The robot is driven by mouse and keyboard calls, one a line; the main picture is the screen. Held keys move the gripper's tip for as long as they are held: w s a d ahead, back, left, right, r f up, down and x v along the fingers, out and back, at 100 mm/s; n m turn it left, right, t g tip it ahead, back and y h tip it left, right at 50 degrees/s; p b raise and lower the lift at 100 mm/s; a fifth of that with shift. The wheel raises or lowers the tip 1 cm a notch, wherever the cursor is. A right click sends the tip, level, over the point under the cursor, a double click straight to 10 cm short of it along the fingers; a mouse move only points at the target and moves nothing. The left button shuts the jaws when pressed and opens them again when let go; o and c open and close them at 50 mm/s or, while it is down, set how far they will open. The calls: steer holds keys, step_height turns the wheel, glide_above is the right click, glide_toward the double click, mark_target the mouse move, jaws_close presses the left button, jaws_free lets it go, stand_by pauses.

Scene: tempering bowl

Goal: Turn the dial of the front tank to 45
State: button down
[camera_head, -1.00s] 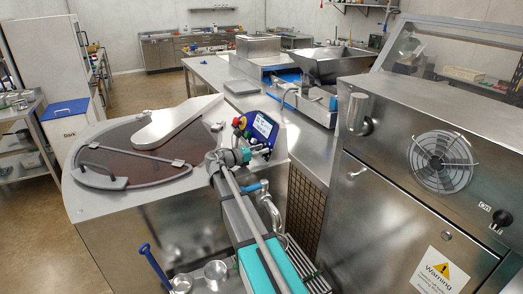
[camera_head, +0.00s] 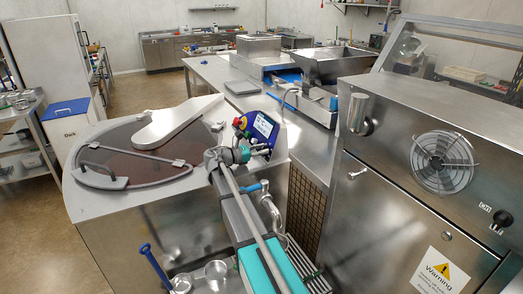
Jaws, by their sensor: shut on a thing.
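The front tank (camera_head: 150,215) is a steel body with a round, brown see-through lid on the left. Its blue-framed control panel (camera_head: 262,128) with a small lit screen stands at the tank's right corner. My arm reaches up from the bottom of the picture to this panel. My gripper (camera_head: 243,155) is at the panel's lower left, shut on what appears to be the dial. The gripper and wrist hide the dial, so its mark and setting cannot be read. The screen's figures are too small to read.
A red and yellow button (camera_head: 238,122) sits at the panel's left edge, close to my wrist. A steel cabinet with a round fan (camera_head: 442,163) and a black knob (camera_head: 502,219) stands at the right. A curved metal pipe (camera_head: 270,210) runs just right of my arm.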

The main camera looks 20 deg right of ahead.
steer(key=m+g, duration=0.1)
steer(key=m, duration=0.2)
steer(key=m+g+y+p, duration=0.1)
steer(key=m, duration=0.3)
steer(key=shift+w+r+g, duration=0.1)
steer(key=shift+r+g, duration=0.05)
steer(key=shift+g, duration=0.25)
steer(key=m+g+y+p, duration=0.1)
steer(key=m, duration=0.3)
steer(key=shift+g+p, duration=0.3)
steer(key=shift+m+y+p, duration=0.35)
steer(key=shift+m+y, duration=0.05)
steer(key=shift+m, duration=0.5)
steer(key=c, duration=0.7)
jaws_free()
steer(key=shift+f, duration=0.2)
